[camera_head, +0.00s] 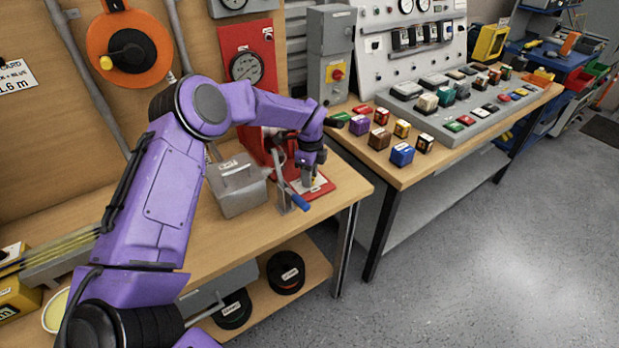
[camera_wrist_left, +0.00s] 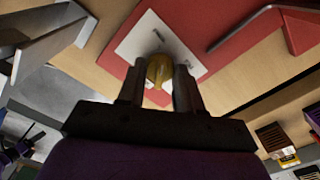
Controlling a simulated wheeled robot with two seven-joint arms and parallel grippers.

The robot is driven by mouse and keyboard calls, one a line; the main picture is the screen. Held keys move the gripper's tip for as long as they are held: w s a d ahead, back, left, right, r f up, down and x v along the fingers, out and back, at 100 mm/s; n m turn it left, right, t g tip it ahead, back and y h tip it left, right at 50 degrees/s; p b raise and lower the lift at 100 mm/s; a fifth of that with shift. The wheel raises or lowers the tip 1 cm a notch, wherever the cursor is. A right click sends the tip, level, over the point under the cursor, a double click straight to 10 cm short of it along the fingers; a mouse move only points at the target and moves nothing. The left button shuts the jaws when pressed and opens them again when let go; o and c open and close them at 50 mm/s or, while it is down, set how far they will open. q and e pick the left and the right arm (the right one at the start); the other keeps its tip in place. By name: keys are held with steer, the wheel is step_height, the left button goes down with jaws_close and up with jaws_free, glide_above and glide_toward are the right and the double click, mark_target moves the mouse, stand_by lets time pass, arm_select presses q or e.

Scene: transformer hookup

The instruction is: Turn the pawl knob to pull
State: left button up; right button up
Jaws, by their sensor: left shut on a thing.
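The pawl knob (camera_wrist_left: 160,69) is a small brass-yellow knob over a white plate (camera_wrist_left: 158,40) on a red base (camera_wrist_left: 222,18). My left gripper (camera_wrist_left: 157,84) has one finger on each side of the knob and is shut on it. In the head view my left gripper (camera_head: 309,172) reaches down to the red base (camera_head: 322,189) near the bench's front right corner. The knob is mostly hidden by the fingers there. Which way the knob is turned cannot be told. My right gripper is not in view.
A lever with a blue handle (camera_head: 299,202) sticks out in front of the red base, close to my gripper. A grey metal box (camera_head: 237,187) stands left of it. A second bench with small coloured blocks (camera_head: 402,154) and a control panel stands to the right.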

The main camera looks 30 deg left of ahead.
arm_select(q)
steer(key=m+b, duration=0.2)
steer(key=m, duration=0.1)
steer(key=shift+f+m, duration=0.1)
steer(key=shift+m, duration=0.2)
steer(key=m+b, duration=0.1)
steer(key=m, duration=0.2)
steer(key=shift+m, duration=0.3)
steer(key=m, duration=0.3)
steer(key=shift+a+r+m, duration=0.1)
steer(key=shift+r+m, duration=0.1)
steer(key=shift+m, duration=0.1)
steer(key=m, duration=0.4)
steer(key=shift+m, duration=0.3)
steer(key=o, duration=1)
steer(key=shift+o, duration=0.2)
step_height(320, 180, up, 10)
steer(key=b, duration=0.1)
steer(key=shift+r, duration=0.25)
